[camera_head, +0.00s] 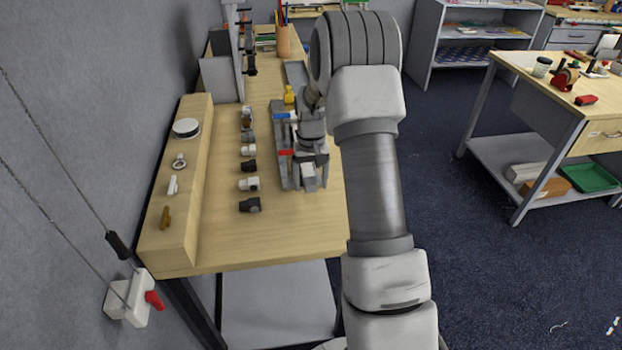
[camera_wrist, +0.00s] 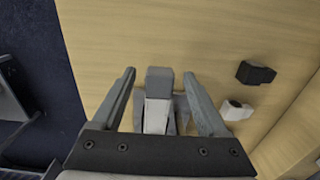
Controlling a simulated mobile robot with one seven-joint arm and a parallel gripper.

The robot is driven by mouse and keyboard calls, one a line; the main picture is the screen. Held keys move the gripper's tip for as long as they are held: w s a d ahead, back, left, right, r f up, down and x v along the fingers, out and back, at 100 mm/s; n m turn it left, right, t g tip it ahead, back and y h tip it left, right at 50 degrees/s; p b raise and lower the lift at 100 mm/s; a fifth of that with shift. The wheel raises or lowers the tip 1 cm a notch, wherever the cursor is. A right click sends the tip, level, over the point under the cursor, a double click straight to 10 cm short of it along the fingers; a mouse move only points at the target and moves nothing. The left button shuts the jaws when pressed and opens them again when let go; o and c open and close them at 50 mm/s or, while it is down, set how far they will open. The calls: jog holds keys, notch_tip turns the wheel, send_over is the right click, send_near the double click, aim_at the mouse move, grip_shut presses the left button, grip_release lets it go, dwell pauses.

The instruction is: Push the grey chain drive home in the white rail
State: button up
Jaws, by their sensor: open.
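In the wrist view, a grey block (camera_wrist: 159,80), which looks like the chain drive, lies between my two finger tips. A white piece (camera_wrist: 156,116), likely the rail, adjoins it on the side towards my palm. Whether the grey block is seated in it cannot be told. My gripper (camera_wrist: 159,72) is open, with one finger on each side and visible gaps to the block. In the head view, a small white part (camera_head: 308,171) shows at the near end of a grey fixture (camera_head: 286,168). My arm and gripper hide much of the fixture there.
A row of small black and white parts (camera_head: 249,183) stands left of the fixture. A wooden ledge (camera_head: 182,220) with several small items runs along the wall. A yellow piece (camera_head: 289,95) and a pencil cup (camera_head: 284,42) are further back. The table's near end (camera_head: 270,245) is clear.

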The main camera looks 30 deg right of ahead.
aim_at(310, 184)
notch_tip(310, 184, up, 17)
jog(key=shift+r, duration=0.2)
dwell(0.7)
jog(key=s+a+r+n+t, duration=0.2)
jog(key=s+a+r+t, duration=0.1)
jog(key=s+a+r, duration=0.8)
jog(key=s+a+f+t, duration=0.1)
jog(key=s+a, duration=0.1)
jog(key=s, duration=0.6)
jog(key=s+a+f+n+t, duration=0.1)
jog(key=s+a+f, duration=0.1)
jog(key=s, duration=0.7)
jog(key=shift+s+a+t, duration=0.15)
jog(key=shift+s+t, duration=0.15)
